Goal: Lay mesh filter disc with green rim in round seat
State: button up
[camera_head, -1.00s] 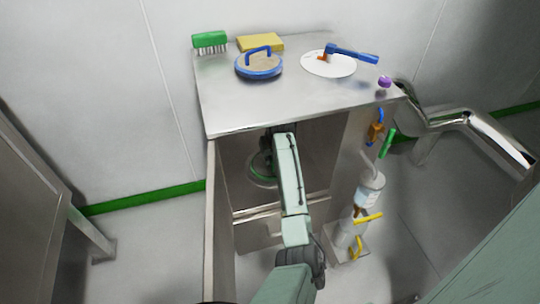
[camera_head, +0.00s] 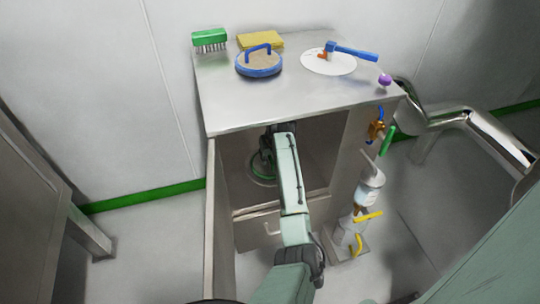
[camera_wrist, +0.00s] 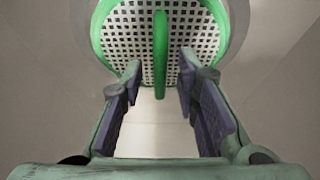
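The mesh filter disc (camera_wrist: 190,50) has a white perforated face, a green rim and an upright green handle (camera_wrist: 160,60). In the wrist view it lies within a grey ring, the round seat (camera_wrist: 238,28). I cannot tell whether it sits fully flat. In the head view the disc's green rim (camera_head: 263,178) shows inside the open cabinet, partly hidden by my arm. My gripper (camera_wrist: 158,82) is open, its dark pads standing apart on either side of the handle without touching it. The gripper (camera_head: 265,158) is small and partly hidden in the head view.
The cabinet top (camera_head: 300,105) bears a green brush (camera_head: 209,37), a yellow sponge (camera_head: 261,41), a blue-rimmed disc (camera_head: 259,64), a white disc with blue handle tool (camera_head: 330,62) and a purple knob (camera_head: 384,79). A bottle (camera_head: 371,184) hangs at the right; a steel pipe (camera_head: 490,135) lies beyond.

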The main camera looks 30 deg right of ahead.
jog(key=shift+r, duration=0.3)
jog(key=s+a, duration=0.1)
jog(key=s, duration=0.3)
jog(key=s+a+b, duration=0.1)
jog(key=s, duration=0.3)
jog(key=s+a+r, duration=0.1)
jog(key=s, duration=0.3)
jog(key=shift+r, duration=0.1)
jog(key=shift+s, duration=0.1)
